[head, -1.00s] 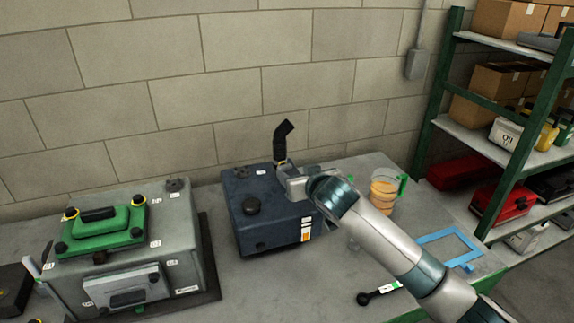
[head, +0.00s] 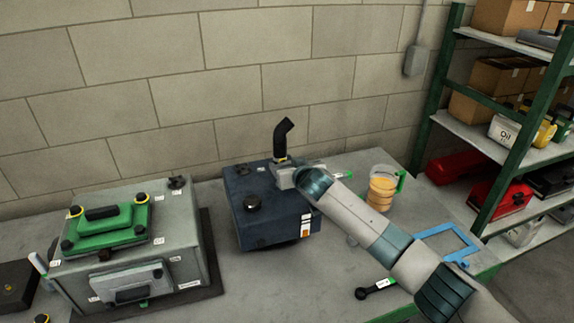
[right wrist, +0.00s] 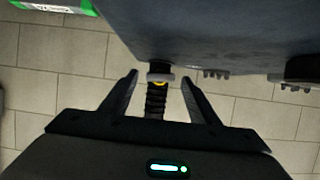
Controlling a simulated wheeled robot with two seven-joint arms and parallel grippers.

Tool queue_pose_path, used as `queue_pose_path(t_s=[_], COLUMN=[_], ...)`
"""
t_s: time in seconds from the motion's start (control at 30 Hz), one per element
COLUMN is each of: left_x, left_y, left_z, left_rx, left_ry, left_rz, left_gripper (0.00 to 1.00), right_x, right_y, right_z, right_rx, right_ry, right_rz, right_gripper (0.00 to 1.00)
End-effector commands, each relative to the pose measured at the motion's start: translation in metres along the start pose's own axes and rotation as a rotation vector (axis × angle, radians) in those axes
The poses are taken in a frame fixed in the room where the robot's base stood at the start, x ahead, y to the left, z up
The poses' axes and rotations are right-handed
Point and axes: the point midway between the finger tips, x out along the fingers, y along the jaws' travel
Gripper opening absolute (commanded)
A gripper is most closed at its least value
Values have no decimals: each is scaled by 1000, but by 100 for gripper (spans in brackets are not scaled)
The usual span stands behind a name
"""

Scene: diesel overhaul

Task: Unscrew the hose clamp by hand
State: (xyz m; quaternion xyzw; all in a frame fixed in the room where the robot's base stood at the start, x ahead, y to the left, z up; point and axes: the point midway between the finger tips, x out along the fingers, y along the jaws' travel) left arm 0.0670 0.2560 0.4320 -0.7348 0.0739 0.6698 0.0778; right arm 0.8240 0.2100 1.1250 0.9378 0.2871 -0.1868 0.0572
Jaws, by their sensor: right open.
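A black bent hose (head: 284,139) stands up from the top of a dark blue box (head: 262,222) on the bench. The hose clamp (head: 281,159) is a small band with a yellow mark near the hose's foot. My right gripper (head: 281,168) is at the clamp, partly hidden by its own wrist. In the right wrist view, the fingers of my right gripper (right wrist: 159,80) are apart, one on each side of the clamp (right wrist: 160,79) and ribbed hose (right wrist: 156,102). I see gaps between the fingers and the clamp. My left gripper is out of view.
A grey unit with a green cover (head: 108,222) stands at the left. A jug of amber liquid (head: 381,190) and a blue frame (head: 446,240) are on the right. A black-ended tool (head: 364,293) lies at the front. Shelves stand at the far right.

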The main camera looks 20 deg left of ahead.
Motion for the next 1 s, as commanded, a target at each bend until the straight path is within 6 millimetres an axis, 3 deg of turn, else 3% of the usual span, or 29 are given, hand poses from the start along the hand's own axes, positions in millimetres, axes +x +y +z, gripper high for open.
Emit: queue_pose_path(t_s=[0.27,0.43,1.0], left_x=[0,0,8], left_y=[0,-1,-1], left_z=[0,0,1], left_rx=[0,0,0], left_ry=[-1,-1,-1], left_rz=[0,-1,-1], left_gripper=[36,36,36], right_x=[0,0,1], right_y=[0,0,-2], right_z=[0,0,2], right_rx=[0,0,-113], right_ry=[0,0,0], right_rz=[0,0,47], right_gripper=[53,14,14])
